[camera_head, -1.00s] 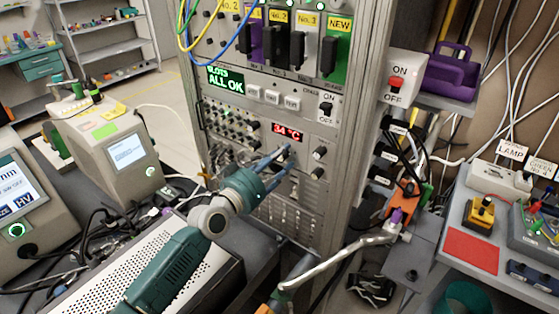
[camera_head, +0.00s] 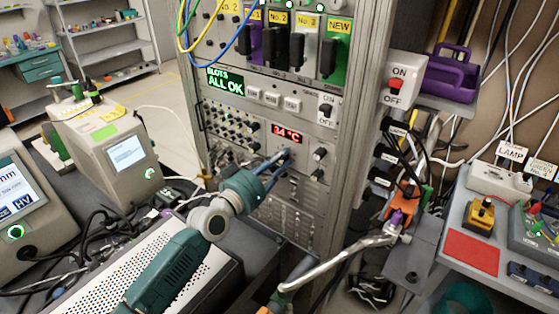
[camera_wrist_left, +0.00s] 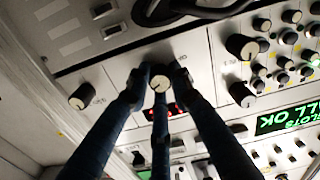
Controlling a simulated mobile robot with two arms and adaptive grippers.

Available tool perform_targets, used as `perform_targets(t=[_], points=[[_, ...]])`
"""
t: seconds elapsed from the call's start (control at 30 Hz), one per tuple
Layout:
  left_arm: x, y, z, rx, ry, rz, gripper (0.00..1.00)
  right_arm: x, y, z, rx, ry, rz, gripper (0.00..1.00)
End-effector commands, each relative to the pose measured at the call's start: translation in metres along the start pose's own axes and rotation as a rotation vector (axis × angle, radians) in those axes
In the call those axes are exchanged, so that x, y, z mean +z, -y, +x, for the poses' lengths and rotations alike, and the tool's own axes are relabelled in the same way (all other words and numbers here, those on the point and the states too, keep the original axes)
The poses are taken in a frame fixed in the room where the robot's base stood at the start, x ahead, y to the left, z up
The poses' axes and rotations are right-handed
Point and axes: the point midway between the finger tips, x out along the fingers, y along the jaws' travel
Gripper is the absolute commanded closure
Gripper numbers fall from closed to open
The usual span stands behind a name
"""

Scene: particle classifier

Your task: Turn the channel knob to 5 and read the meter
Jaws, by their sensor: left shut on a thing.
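My left gripper (camera_head: 283,158) is at the rack's front panel, just below a red display (camera_head: 286,132) that reads about 34 °C. In the left wrist view, its blue-grey fingers (camera_wrist_left: 158,88) close around a black knob with a pale cap (camera_wrist_left: 160,83). In the head view the fingers largely hide this knob. Its label and scale are too small or covered to read, so I cannot tell its setting or whether it is the channel knob. I can make out no needle meter. My right gripper does not show.
Other knobs (camera_head: 320,154) sit to the right on the panel. Above is a green display (camera_head: 226,81) reading ALL OK. A perforated metal case (camera_head: 95,285) lies under my left arm. A purple holder (camera_head: 452,75) and a grey bench (camera_head: 470,215) stand to the right.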

Motion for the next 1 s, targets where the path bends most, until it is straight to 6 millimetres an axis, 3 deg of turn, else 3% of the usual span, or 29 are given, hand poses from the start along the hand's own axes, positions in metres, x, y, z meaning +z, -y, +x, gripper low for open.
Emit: perform_targets(t=[0.37, 1.0], points=[[0.004, 0.001, 0.0, 0.0, 0.004, 0.097, 1.0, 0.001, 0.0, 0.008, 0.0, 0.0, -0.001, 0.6], [0.004, 0.002, -0.001, 0.002, 0.001, 0.606, 1.0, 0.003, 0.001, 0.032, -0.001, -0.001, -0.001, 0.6]])
